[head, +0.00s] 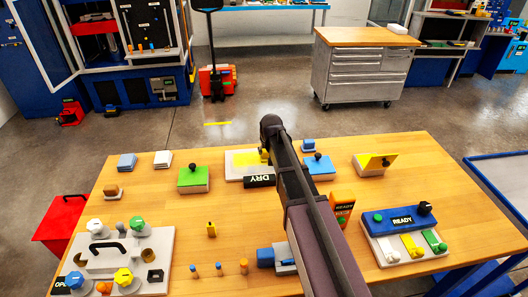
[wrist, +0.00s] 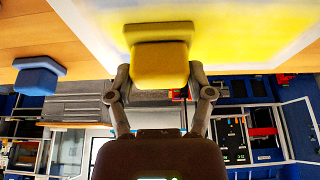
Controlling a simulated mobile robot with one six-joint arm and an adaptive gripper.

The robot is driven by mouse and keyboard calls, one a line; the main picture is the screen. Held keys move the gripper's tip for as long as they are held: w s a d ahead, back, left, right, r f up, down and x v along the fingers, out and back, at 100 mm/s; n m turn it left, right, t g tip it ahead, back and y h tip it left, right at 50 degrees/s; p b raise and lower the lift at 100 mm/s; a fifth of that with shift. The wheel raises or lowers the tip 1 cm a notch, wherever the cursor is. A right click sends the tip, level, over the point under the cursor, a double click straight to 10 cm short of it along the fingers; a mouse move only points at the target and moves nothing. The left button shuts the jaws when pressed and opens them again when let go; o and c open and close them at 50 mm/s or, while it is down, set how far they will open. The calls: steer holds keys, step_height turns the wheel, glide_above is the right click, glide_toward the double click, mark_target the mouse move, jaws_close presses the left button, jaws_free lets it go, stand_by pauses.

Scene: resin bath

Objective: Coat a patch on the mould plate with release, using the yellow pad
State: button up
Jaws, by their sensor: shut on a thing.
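The yellow pad (wrist: 160,62) is held between the two fingers of my gripper (wrist: 160,82) in the wrist view. Its far face lies against or very close to the mould plate (wrist: 92,22); I cannot tell if it presses. The plate is pale with a broad yellow area (wrist: 225,35) around the pad. In the head view the plate (head: 230,174) lies at the table's back middle, with a yellow area (head: 246,158) on top. The pad (head: 264,157) shows at its right part. My arm hides most of my gripper and the plate's right edge there.
A black DRY sign (head: 261,181) stands at the plate's front. A green block (head: 194,180) is to the left and a blue block (head: 320,172) close right. An orange READY box (head: 341,207) and a blue READY case (head: 385,220) stand further right. The front-left holds a knobbed panel (head: 105,258).

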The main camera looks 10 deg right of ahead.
mark_target(261, 158)
steer(key=shift+d, duration=0.45)
steer(key=shift+d, duration=0.1)
steer(key=shift+d, duration=1.75)
steer(key=shift+s, duration=0.2)
steer(key=shift+s, duration=0.75)
steer(key=shift+a, duration=0.2)
steer(key=shift+a, duration=1.65)
steer(key=shift+a, duration=0.1)
steer(key=shift+a, duration=1.75)
